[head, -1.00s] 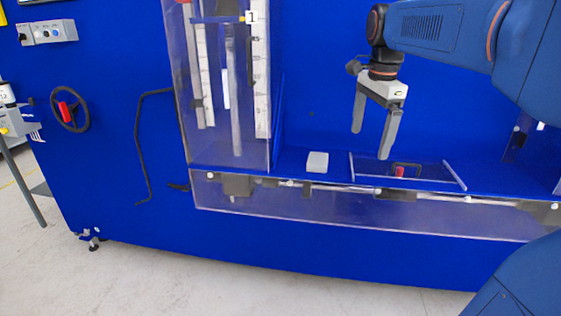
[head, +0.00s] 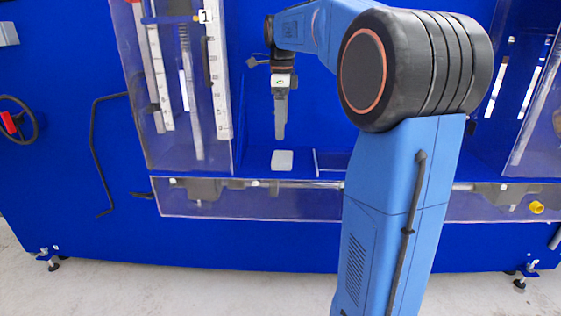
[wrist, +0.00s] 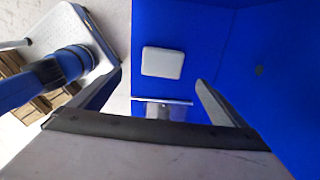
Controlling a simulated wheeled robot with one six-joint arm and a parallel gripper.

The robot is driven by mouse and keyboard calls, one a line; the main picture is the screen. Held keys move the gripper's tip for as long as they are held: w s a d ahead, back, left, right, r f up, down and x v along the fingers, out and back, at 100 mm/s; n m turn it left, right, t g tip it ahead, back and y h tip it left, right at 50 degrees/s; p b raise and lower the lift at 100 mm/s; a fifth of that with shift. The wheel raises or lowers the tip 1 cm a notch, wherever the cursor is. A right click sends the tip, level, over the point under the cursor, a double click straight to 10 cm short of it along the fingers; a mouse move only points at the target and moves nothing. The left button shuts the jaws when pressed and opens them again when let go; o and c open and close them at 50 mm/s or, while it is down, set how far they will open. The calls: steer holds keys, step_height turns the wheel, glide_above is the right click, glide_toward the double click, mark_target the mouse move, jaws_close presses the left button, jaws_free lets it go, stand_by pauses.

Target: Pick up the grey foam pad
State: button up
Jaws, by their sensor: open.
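The grey foam pad (head: 282,160) is a small, pale, rounded block lying flat on the blue shelf (head: 258,158) of the machine. It also shows in the wrist view (wrist: 162,62), beyond and between the fingertips. My gripper (head: 280,136) points down above the pad, with a visible gap between them in the head view. In the wrist view my gripper (wrist: 160,82) has its two fingers spread wide with nothing between them. In the head view the fingers overlap, seen edge-on.
A clear panel with white scales (head: 218,80) stands left of the pad. A low clear partition (head: 332,162) lies just right of it. A clear front rail (head: 250,203) runs below the shelf. My own arm hides much of the right side.

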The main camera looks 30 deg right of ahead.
glide_above(282, 156)
steer(key=f, duration=0.6)
steer(key=shift+s+a, duration=0.1)
steer(key=shift+s, duration=0.1)
steer(key=shift+w+f, duration=0.2)
steer(key=shift+f, duration=2.3)
steer(key=c, duration=1.1)
